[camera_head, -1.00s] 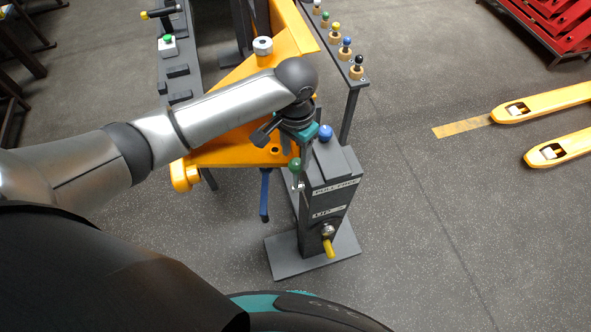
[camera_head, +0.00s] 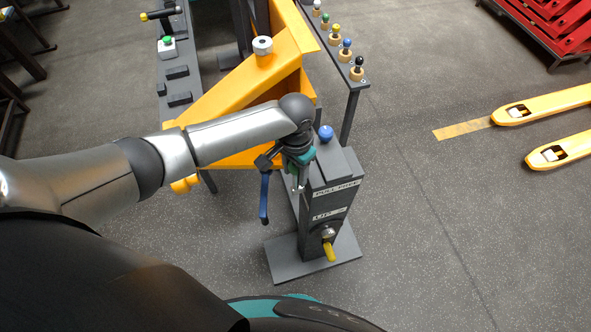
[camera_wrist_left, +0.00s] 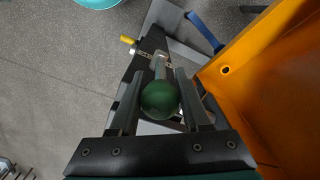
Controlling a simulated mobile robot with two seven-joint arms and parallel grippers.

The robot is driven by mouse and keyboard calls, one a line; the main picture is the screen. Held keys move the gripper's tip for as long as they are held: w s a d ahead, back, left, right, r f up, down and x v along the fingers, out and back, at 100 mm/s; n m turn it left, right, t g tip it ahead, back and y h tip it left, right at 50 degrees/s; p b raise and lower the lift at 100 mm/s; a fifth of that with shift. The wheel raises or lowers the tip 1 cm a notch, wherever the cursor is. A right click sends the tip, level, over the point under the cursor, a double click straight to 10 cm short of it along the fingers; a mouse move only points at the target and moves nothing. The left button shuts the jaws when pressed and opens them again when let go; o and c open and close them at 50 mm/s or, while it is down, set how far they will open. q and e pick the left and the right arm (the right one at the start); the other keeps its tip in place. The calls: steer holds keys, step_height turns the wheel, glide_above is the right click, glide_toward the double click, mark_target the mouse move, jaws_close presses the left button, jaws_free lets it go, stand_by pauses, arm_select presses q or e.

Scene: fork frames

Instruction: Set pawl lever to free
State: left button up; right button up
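The lever has a green ball knob (camera_wrist_left: 159,99) on a pale metal rod. It stands by the dark pedestal (camera_head: 328,204), whose upper label seems to read "PULL FREE". In the left wrist view the knob lies between the two fingers of my left gripper (camera_wrist_left: 158,72). Narrow gaps seem to show beside the knob, so the fingers look open around it. My right gripper is not in view.
A blue ball knob (camera_head: 326,132) tops the pedestal, close right of my gripper. A yellow handle (camera_head: 329,250) sits low on its front. A blue lever (camera_head: 264,197) hangs left of my gripper. An orange frame (camera_head: 225,100) stands behind. Open floor lies to the right.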

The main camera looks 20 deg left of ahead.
arm_select(q)
jaws_close()
stand_by(1.1)
